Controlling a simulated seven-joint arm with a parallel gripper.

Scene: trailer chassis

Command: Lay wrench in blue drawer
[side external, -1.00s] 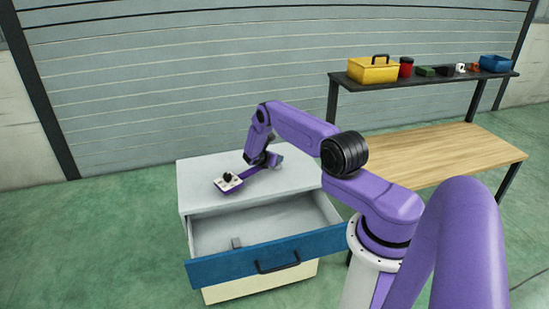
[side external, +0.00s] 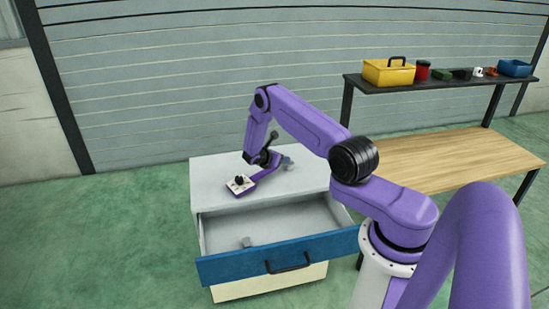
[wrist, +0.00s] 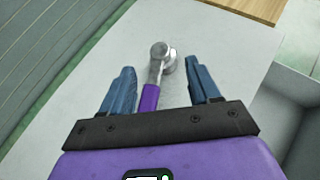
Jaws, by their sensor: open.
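The wrench (wrist: 150,98) has a purple handle and a silver head, and lies on the pale cabinet top in the wrist view. My gripper (wrist: 160,68) is open, its two blue fingers spread to either side of the wrench without pressing on it. The wrench head reaches up between the fingertips. In the side view my gripper is low over the cabinet top, and a small grey shape there is too small to identify. The blue drawer (side external: 225,266) is pulled open at the front of the cabinet. A small grey piece (side external: 247,242) is inside it.
The grey cabinet top (side external: 212,172) is otherwise mostly clear. To the right stands a wooden workbench (side external: 440,157) with a raised shelf holding a yellow toolbox (side external: 388,73), a red can (side external: 422,71), a blue bin (side external: 514,68) and several small items.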

